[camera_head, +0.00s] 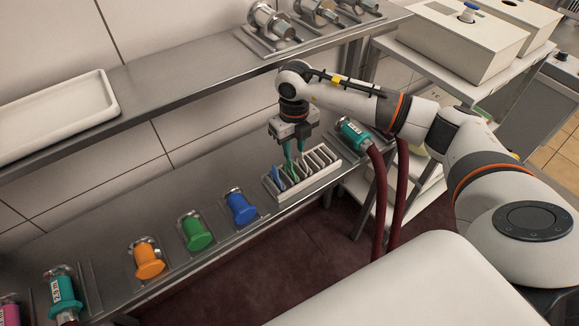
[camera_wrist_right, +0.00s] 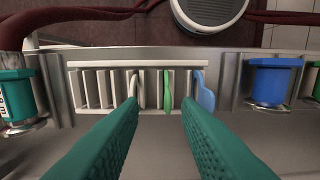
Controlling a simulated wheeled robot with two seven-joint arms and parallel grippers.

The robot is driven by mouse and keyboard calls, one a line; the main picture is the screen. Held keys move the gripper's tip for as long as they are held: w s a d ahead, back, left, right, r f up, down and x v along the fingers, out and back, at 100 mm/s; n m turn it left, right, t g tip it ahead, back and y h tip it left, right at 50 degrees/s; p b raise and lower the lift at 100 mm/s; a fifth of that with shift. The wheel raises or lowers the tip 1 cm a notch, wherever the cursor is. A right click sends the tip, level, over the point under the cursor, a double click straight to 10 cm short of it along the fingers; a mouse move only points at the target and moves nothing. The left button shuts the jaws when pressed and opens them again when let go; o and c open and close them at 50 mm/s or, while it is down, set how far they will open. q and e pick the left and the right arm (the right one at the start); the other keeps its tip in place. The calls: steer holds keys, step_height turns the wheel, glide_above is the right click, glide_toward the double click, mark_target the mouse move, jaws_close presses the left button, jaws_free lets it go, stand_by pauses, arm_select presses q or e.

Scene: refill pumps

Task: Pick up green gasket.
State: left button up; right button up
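The green gasket (camera_wrist_right: 167,92) stands upright in a slot of the white rack (camera_head: 315,183), between a blue gasket (camera_wrist_right: 204,92) and a white gasket (camera_wrist_right: 132,84). In the head view the green gasket (camera_head: 293,173) shows just below my right gripper (camera_head: 295,152), and the blue gasket (camera_head: 278,178) is to its left. In the wrist view the teal fingers of my right gripper (camera_wrist_right: 161,104) are apart, and the green gasket appears in the gap between them. No contact can be made out. My left gripper is not in view.
Blue (camera_head: 241,208), green (camera_head: 195,231) and orange (camera_head: 149,259) capped fittings stand along the steel counter left of the rack. A teal fitting (camera_head: 354,132) with dark red hoses is right of it. A steel shelf (camera_head: 200,80) with a white tray (camera_head: 60,112) hangs above.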

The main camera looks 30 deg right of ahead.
mark_target(289, 170)
steer(key=f+p, duration=0.1)
steer(key=f, duration=0.2)
steer(key=a+f+p, duration=0.1)
steer(key=shift+w+f+p, duration=0.3)
steer(key=shift+f, duration=0.55)
steer(key=shift+c, duration=0.2)
jaws_close()
